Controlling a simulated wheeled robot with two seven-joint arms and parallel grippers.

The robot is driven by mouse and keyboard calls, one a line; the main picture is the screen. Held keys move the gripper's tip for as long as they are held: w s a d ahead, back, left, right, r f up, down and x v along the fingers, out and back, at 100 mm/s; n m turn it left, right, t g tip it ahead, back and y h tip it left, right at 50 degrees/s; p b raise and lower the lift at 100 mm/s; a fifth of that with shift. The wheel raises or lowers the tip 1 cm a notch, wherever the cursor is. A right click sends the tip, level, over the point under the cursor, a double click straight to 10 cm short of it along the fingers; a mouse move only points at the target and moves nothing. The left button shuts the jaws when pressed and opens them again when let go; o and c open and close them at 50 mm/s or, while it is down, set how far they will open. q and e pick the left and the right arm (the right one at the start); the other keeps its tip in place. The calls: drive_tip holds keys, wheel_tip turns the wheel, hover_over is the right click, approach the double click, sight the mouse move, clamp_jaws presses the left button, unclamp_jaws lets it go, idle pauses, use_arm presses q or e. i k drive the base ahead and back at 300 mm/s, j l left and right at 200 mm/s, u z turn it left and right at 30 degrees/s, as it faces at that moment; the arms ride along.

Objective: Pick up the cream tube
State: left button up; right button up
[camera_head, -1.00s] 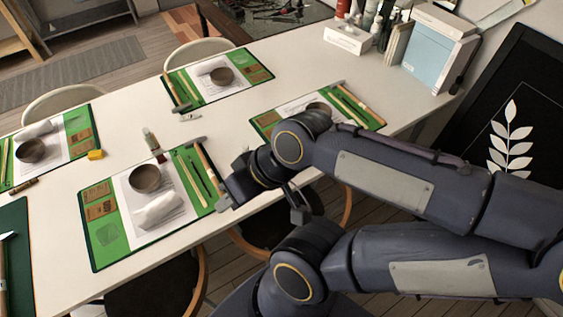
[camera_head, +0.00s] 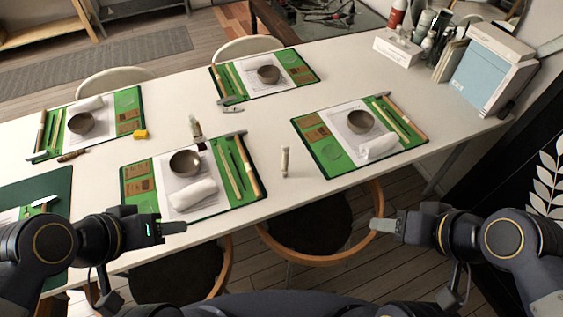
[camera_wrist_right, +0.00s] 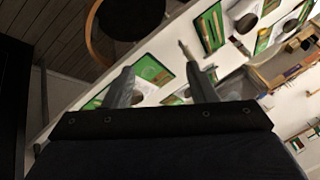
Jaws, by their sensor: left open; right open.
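The cream tube (camera_head: 285,161) is small and pale. My right gripper (camera_head: 382,225) is off the table's front edge, to the right of the tube and nearer to me. Both are open and empty.
Green mats with bowls, rolled cloths and sticks lie around the tube, one at left (camera_head: 128,175) and one at right (camera_head: 335,160). A stool (camera_head: 310,225) is below the front edge.

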sight(285, 154)
drive_tip(key=k+u, duration=0.35)
drive_tip(key=k+j+u, duration=0.2)
drive_tip(key=u, duration=0.15)
drive_tip(key=l+u, duration=1.25)
drive_tip(key=l, duration=0.15)
drive_tip(key=k+l, duration=0.1)
drive_tip(key=l, duration=0.3)
drive_tip(key=k+l, duration=0.1)
drive_tip(key=l, duration=0.3)
